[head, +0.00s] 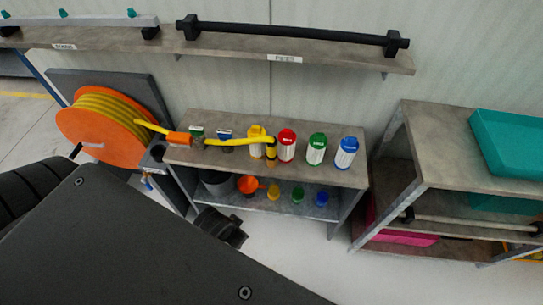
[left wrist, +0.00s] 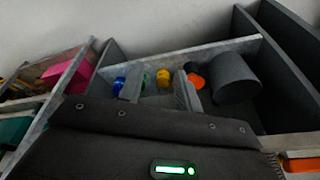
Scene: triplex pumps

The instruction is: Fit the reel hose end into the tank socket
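The orange hose reel (head: 105,122) with yellow hose wound on it stands at the left in the head view. Its free hose runs right through an orange sleeve (head: 179,139) and lies over the shelf top; its yellow-and-black end (head: 270,149) is beside the bottles. I cannot make out a tank socket. My left gripper (left wrist: 159,88) shows in the left wrist view, its two grey fingers apart with nothing gripped between them, facing the lower shelf. In the head view I cannot make out its fingers. My right gripper is not in view.
A shelf unit (head: 345,177) holds red, green and blue bottles above; below are a grey bucket (left wrist: 236,78), an orange funnel (head: 249,184) and small coloured items. Another shelf (head: 440,150) with a teal bin (head: 510,140) stands right. A wall shelf (head: 230,49) carries a black bar.

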